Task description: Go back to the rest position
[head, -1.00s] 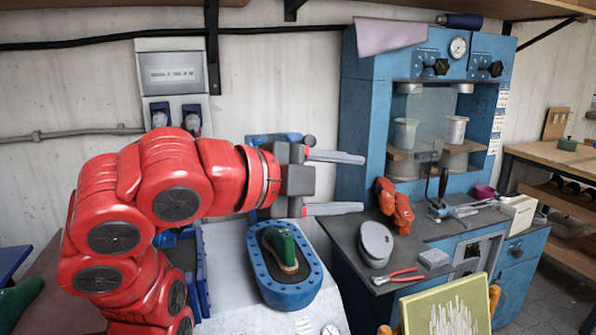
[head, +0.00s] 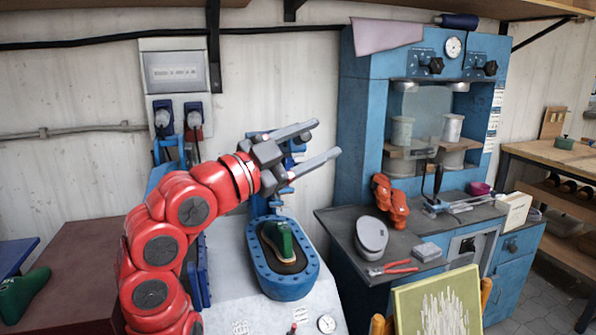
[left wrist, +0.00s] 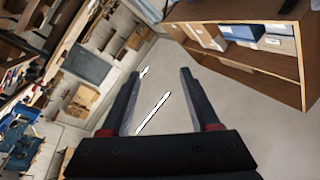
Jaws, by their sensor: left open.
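My left gripper (head: 325,142) is raised in the middle of the head view, above and behind the green shoe last. Its two grey fingers are spread apart with nothing between them, and they point right and slightly up. In the left wrist view the same open fingers (left wrist: 160,90) show with empty space between them, facing floor, shelves and wall. My red left arm comes up from the lower left. My right gripper is not in view.
A green shoe last (head: 280,240) stands in a blue oval holder (head: 290,285) on the pale bench. A brown table (head: 75,265) is at left.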

